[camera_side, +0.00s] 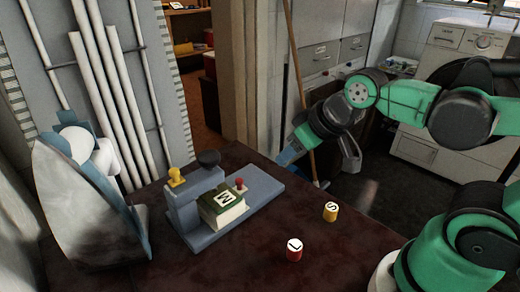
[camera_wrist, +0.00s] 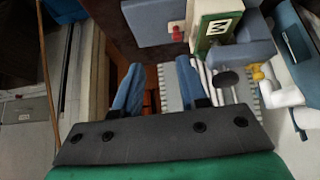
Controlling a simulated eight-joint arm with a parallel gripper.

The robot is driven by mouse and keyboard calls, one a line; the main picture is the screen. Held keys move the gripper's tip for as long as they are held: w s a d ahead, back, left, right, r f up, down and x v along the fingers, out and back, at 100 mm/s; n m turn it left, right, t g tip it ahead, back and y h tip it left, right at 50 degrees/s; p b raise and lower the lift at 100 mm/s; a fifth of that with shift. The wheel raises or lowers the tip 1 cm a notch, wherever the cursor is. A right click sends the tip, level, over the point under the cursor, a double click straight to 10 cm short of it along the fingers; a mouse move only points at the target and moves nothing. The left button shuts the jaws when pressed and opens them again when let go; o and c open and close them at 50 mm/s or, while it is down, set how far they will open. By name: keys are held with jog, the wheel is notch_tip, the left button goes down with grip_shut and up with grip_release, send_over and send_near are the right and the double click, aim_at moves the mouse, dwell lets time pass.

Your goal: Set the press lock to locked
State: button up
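The blue-grey press (camera_side: 190,212) stands on the dark red table, with its base (camera_wrist: 150,22) also in the wrist view. It carries a yellow knob (camera_side: 176,176), a black round knob (camera_side: 209,158) and a small red knob (camera_side: 239,183). I cannot tell which of these is the lock, or its setting. A green and white block marked M (camera_side: 226,200) sits in the press, also in the wrist view (camera_wrist: 214,30). My gripper (camera_wrist: 158,85) is open and empty, its blue fingers apart. In the side view it is beyond the table's back right edge, clear of the press.
A red cylinder marked L (camera_side: 294,251) and a yellow cylinder marked S (camera_side: 330,212) stand on the table right of the press. A large iron (camera_side: 85,195) stands upright at the left. White pipes (camera_side: 105,100) run behind. The table's front middle is clear.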

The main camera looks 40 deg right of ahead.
jog(key=shift+o, duration=0.7)
jog(key=w+a+r+n+g, duration=0.2)
jog(key=w+a+r, duration=0.1)
jog(key=w+r, duration=0.1)
jog(key=shift+w+a, duration=0.25)
jog(key=shift+a, duration=0.05)
jog(key=n+g, duration=0.5)
send_over(174, 170)
jog(key=shift+d+r, duration=0.25)
jog(key=shift+a+f, duration=0.1)
jog(key=shift+a, duration=0.15)
jog(key=shift+f, duration=2.85)
jog(key=shift+c, duration=0.2)
grip_shut()
